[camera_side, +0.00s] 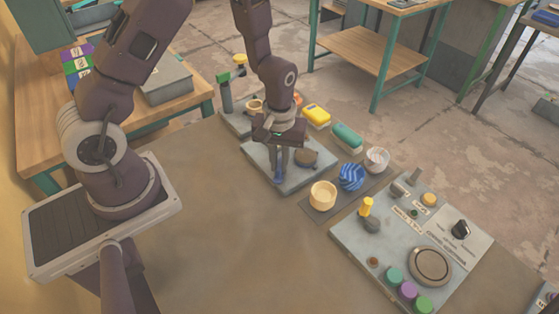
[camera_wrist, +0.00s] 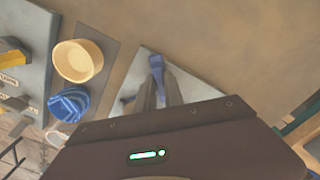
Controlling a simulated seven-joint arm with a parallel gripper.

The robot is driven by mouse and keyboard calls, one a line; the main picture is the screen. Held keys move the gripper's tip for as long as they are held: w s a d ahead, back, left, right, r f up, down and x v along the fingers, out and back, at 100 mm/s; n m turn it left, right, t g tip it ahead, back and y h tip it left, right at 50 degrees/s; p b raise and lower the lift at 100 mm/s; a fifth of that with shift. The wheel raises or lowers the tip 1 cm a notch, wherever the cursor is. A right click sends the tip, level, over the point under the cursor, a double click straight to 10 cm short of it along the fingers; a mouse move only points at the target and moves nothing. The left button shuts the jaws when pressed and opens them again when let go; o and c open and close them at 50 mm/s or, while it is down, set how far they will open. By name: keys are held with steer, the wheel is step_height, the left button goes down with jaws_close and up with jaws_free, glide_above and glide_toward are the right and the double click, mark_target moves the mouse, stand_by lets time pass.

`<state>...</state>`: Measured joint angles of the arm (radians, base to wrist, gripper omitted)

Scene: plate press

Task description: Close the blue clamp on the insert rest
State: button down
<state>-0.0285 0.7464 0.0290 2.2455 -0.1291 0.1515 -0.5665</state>
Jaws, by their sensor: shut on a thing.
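The blue clamp (camera_side: 279,172) is on a light grey plate (camera_side: 290,181), the insert rest, near the middle of the side view. My gripper (camera_side: 291,155) points down over this plate, with its fingers at the clamp. In the wrist view the clamp (camera_wrist: 157,65) shows as a blue piece at the tips of my gripper (camera_wrist: 160,85), which is shut on it. The fingers and wrist hide part of the clamp, so its exact angle is hard to tell. A round brown-grey piece (camera_side: 306,157) sits on the plate to the right of the fingers.
A cream cup (camera_side: 323,196), a blue striped cup (camera_side: 351,177) and a white cup (camera_side: 377,159) stand on a dark mat to the right. A control panel (camera_side: 395,235) with knobs and buttons is at the front right. The table's left front is clear.

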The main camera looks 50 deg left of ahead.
mark_target(279, 164)
steer(key=m, duration=0.4)
steer(key=shift+m, duration=2.2)
steer(key=c, duration=1.4)
jaws_free()
steer(key=shift+c, duration=0.2)
step_height(279, 164, up, 7)
steer(key=shift+r, duration=0.1)
